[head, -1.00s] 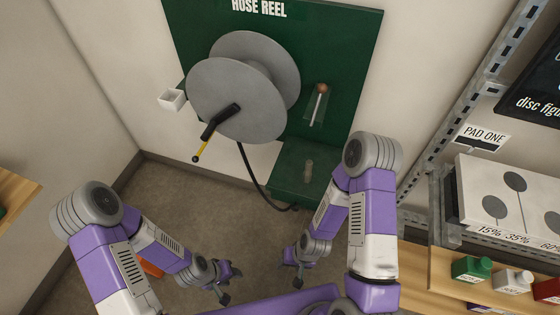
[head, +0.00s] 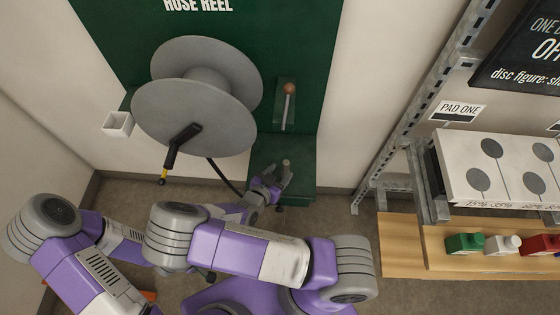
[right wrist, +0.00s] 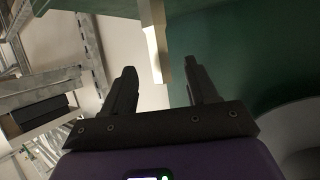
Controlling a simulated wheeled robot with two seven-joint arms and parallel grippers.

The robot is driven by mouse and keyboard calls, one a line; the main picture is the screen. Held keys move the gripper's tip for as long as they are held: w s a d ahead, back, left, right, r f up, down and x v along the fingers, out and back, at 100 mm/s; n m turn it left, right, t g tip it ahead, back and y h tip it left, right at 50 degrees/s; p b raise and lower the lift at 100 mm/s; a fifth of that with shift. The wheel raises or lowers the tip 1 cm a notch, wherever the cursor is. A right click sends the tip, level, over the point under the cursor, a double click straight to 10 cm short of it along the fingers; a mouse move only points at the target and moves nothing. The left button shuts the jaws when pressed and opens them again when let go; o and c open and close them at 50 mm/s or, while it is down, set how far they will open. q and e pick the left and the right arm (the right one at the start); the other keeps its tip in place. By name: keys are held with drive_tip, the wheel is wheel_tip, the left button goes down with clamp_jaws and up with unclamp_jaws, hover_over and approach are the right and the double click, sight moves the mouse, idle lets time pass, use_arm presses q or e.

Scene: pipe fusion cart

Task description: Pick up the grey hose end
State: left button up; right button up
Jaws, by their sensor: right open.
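A small grey-beige upright cylinder (head: 286,165), which looks like the grey hose end, stands on the green ledge (head: 300,185) below the reel. My right gripper (head: 279,181) is open beside it at the ledge's left part, with its fingers close to it. I cannot tell whether they touch. In the right wrist view the two dark fingers (right wrist: 160,78) are apart, and a pale upright strip (right wrist: 153,52) shows beyond the gap; I cannot tell what it is. My left gripper (head: 206,275) is mostly hidden behind my right arm.
The grey hose reel (head: 190,100) with its black crank (head: 178,145) is on the green board. A dark hose (head: 222,175) hangs from it. A metal rack (head: 420,130) stands right.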

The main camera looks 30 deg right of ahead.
sight(284, 170)
drive_tip(key=shift+w+d+f, duration=0.1)
drive_tip(key=shift+w+d, duration=0.25)
drive_tip(key=shift+w, duration=0.05)
drive_tip(key=shift+d+f, duration=0.15)
drive_tip(key=shift+d, duration=0.25)
drive_tip(key=b+x, duration=0.1)
drive_tip(key=x, duration=0.3)
drive_tip(key=shift+w+d+f+b, duration=0.1)
drive_tip(key=shift+f+b, duration=0.25)
drive_tip(key=shift+b, duration=0.05)
drive_tip(key=shift+w+d+f, duration=0.1)
drive_tip(key=shift+w+d, duration=0.1)
drive_tip(key=shift+d, duration=0.2)
clamp_jaws()
